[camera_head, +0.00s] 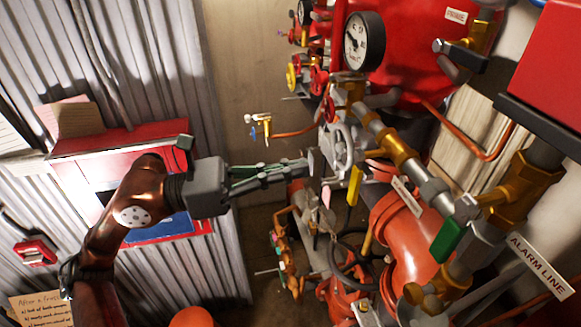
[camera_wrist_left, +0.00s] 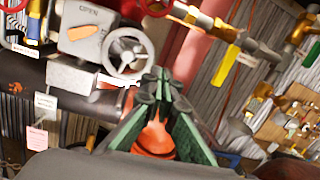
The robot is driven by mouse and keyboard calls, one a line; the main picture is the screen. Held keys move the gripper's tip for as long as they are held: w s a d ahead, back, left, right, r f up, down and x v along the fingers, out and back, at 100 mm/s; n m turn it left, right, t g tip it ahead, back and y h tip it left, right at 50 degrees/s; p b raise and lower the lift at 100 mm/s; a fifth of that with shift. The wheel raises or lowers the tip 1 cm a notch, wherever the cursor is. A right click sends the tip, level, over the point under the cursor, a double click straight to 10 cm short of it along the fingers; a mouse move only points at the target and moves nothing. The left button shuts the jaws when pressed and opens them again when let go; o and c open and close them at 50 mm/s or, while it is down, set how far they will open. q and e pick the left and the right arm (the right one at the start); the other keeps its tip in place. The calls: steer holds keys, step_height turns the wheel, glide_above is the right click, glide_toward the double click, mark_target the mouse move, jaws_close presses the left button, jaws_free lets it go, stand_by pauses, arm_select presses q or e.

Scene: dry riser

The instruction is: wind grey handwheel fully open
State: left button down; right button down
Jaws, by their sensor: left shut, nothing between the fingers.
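The grey handwheel (camera_head: 342,146) stands among the pipework right of centre in the head view. In the left wrist view the grey handwheel (camera_wrist_left: 128,52) sits at the right side of a grey housing (camera_wrist_left: 85,38) marked OPEN. My left gripper (camera_head: 309,163) reaches in from the left, its fingers shut and empty, with the tips close to the wheel's left side. In the left wrist view the fingertips (camera_wrist_left: 156,82) are by the wheel's lower right rim; I cannot tell whether they touch it. My right gripper is out of view.
A yellow lever (camera_head: 355,186) hangs just below the wheel. A pressure gauge (camera_head: 364,42), brass valves and a green lever (camera_head: 448,239) crowd the right. A small tap (camera_head: 258,125) on a copper pipe juts out above my left gripper.

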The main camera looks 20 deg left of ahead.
mark_target(346, 159)
arm_select(q)
steer(key=shift+y, duration=0.7)
steer(key=w+r+p, duration=0.1)
steer(key=w+p, duration=0.1)
steer(key=w+d+r+p, duration=0.1)
steer(key=w+p, duration=0.1)
steer(key=w+r+p, duration=0.1)
steer(key=w+p, duration=0.1)
steer(key=shift+w+d+r, duration=0.15)
steer(key=shift+d+r, duration=0.1)
steer(key=shift+r, duration=0.05)
steer(key=w+f+b, duration=0.1)
steer(key=w+a+f+b, duration=0.1)
steer(key=f, duration=0.1)
steer(key=w+a+f+b, duration=0.1)
steer(key=shift+w+f, duration=0.15)
steer(key=shift+f, duration=0.05)
steer(key=s+f+b, duration=0.1)
steer(key=s+d+f+b, duration=0.2)
steer(key=f, duration=0.1)
steer(key=shift+s, duration=0.15)
steer(key=r+p, duration=0.1)
steer(key=s+d+r+p, duration=0.2)
steer(key=r+p, duration=0.1)
steer(key=shift+d, duration=0.15)
steer(key=shift+s+d+r, duration=0.15)
steer(key=shift+d+r, duration=0.05)
steer(key=shift+d, duration=0.1)
steer(key=shift+p, duration=0.3)
